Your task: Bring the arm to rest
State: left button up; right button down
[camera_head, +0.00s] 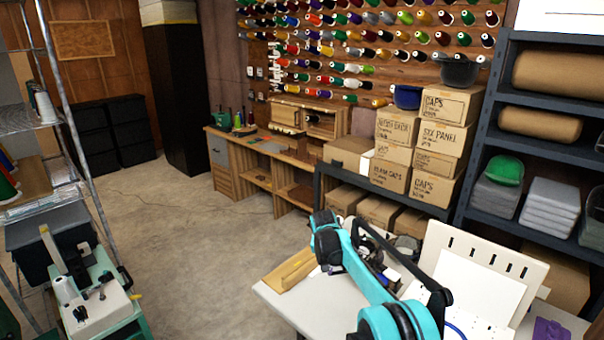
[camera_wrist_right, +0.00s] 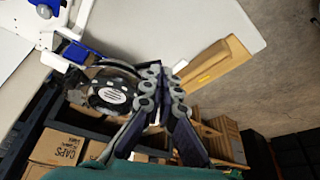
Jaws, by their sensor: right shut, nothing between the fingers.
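My right arm (camera_head: 372,282) is teal and black. It reaches from the bottom edge of the head view up and left over a white-topped table (camera_head: 283,311). My right gripper (camera_wrist_right: 162,88) shows in the wrist view with its dark fingers drawn together and nothing held. In the head view its fingers cannot be made out behind the arm. My left gripper is in neither view.
Behind are stacked cap boxes (camera_head: 448,104) and a dark shelf (camera_head: 545,150). The concrete floor (camera_head: 190,240) at left is open.

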jog(key=s+d+r+n+t, duration=0.1)
jog(key=s+d+r, duration=0.2)
jog(key=s+r, duration=0.6)
jog(key=s+d+r+n+t, duration=0.15)
jog(key=s+r, duration=0.35)
jog(key=s, duration=0.8)
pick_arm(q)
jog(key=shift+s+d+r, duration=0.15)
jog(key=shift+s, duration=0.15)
pick_arm(e)
jog(key=s+d+f, duration=0.1)
jog(key=s+f, duration=0.2)
jog(key=s, duration=0.8)
jog(key=s+d+f+n+y, duration=0.1)
jog(key=s+f, duration=0.2)
jog(key=s, duration=0.8)
jog(key=shift+s+d+f+t, duration=0.25)
jog(key=shift+s+d+t, duration=0.1)
jog(key=shift+s, duration=0.05)
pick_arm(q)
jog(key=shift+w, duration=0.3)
pick_arm(e)
jog(key=shift+w, duration=0.2)
jog(key=shift+w+d+f, duration=0.1)
jog(key=shift+w+d, duration=0.05)
jog(key=shift+d, duration=0.05)
